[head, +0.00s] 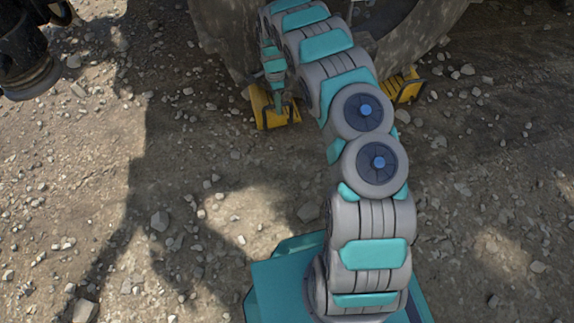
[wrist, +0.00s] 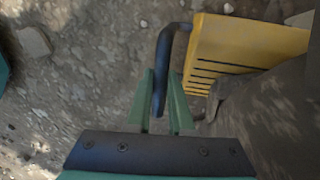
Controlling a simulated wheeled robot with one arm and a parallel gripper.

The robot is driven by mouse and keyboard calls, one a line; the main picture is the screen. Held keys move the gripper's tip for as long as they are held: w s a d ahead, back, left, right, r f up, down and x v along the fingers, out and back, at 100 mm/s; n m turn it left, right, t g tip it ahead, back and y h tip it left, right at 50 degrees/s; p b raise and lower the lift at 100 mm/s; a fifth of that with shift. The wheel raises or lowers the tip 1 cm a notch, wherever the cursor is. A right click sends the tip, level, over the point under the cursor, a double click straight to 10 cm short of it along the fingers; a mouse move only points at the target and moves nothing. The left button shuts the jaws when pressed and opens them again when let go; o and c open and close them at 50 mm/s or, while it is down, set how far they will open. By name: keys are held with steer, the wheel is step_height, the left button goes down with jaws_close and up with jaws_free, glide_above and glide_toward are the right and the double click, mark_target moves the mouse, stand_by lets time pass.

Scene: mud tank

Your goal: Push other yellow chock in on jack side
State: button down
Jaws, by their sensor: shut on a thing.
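A yellow chock (head: 264,112) sits on the gravel at the left foot of a large muddy wheel (head: 222,40). In the wrist view the same chock (wrist: 245,45) shows its dark slots and a bent black handle (wrist: 163,60). My gripper (wrist: 162,100) has its green fingers either side of that handle and is shut on it. The chock lies close beside the wheel's dusty surface (wrist: 275,115); whether they touch is unclear. In the head view my gripper (head: 277,98) is at the chock. A second yellow chock (head: 405,88) is at the wheel's right foot, partly behind my arm.
A dark cylindrical part (head: 28,70) with a round foot stands at the upper left; I cannot tell for sure that it is the jack. Stony ground with scattered rocks (head: 160,221) lies open in front and to the left.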

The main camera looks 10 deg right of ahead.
steer(key=shift+d, duration=0.4)
steer(key=shift+c, duration=1.6)
jaws_free()
